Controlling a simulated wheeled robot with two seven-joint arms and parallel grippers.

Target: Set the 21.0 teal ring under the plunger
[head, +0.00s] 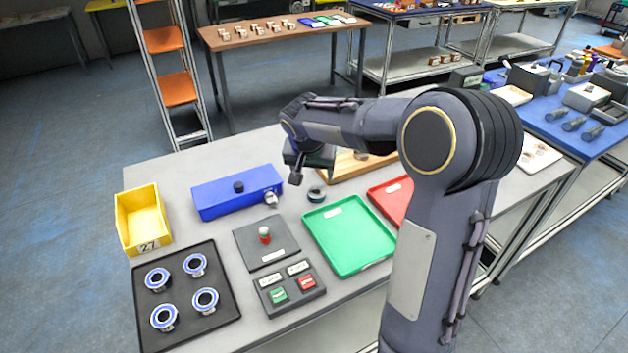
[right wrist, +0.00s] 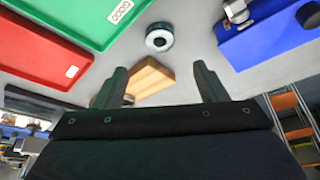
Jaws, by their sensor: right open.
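A dark teal ring (head: 316,194) lies on the grey table between the blue device and the green tray. It also shows in the right wrist view (right wrist: 159,38), beyond the fingertips. My right gripper (head: 312,170) is open and empty, above and behind the ring and apart from it. Its two spread fingers show in the right wrist view (right wrist: 161,84). A blue device (head: 222,199) with a black knob on top has a silver fitting (head: 270,199) at its right end, which may be the plunger. The ring's size marking is not legible. My left gripper is out of view.
A green tray (head: 345,240) and red tray (head: 391,198) lie right of the ring, a wooden board (head: 350,166) behind. A yellow bin (head: 143,219) stands left.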

